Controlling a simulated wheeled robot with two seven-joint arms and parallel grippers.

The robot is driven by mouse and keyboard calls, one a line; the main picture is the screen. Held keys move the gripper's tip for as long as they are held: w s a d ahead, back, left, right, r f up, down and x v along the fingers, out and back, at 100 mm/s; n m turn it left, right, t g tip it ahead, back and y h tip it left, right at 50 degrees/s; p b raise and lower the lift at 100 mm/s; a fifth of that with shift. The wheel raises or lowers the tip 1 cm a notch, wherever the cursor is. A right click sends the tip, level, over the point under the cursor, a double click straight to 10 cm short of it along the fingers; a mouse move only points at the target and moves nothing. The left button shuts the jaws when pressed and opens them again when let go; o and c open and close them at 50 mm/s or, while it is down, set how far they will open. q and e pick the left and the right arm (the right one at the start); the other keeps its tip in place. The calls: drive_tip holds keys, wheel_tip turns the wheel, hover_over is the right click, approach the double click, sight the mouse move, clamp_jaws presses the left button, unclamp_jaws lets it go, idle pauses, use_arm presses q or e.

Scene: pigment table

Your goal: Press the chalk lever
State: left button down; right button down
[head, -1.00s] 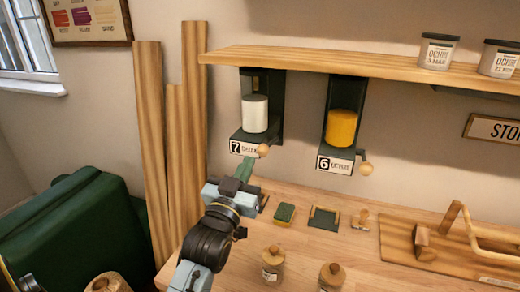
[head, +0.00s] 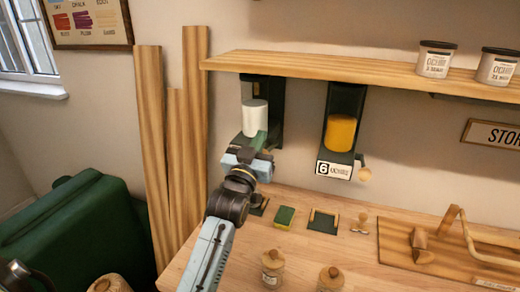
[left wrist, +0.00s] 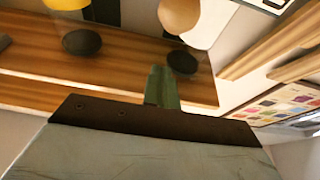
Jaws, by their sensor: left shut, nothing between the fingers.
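The chalk dispenser (head: 277,118), a dark green holder with a white cylinder (head: 255,118), hangs under the shelf. My left gripper (head: 247,142) is in front of its lower part, fingers together and empty. In the head view it hides the dispenser's label and lever knob. In the left wrist view a round wooden knob (left wrist: 180,14), apparently the chalk lever's, is just beyond the closed green fingertips (left wrist: 163,72). Whether they touch it I cannot tell. My right gripper is not in view.
The ochre dispenser (head: 342,132) with its wooden lever knob (head: 364,174) is to the right. A wooden shelf (head: 330,68) runs above. On the table below are a green sponge (head: 284,216), a dark tray (head: 323,221) and lidded jars (head: 272,267). Tall planks (head: 152,150) stand left.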

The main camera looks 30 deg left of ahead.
use_arm(q)
drive_tip(key=shift+w+a+f, duration=0.1)
drive_tip(key=shift+w+f, duration=0.05)
drive_tip(key=shift+f, duration=0.8)
drive_tip(key=shift+w+f, duration=0.1)
drive_tip(key=shift+f, duration=0.85)
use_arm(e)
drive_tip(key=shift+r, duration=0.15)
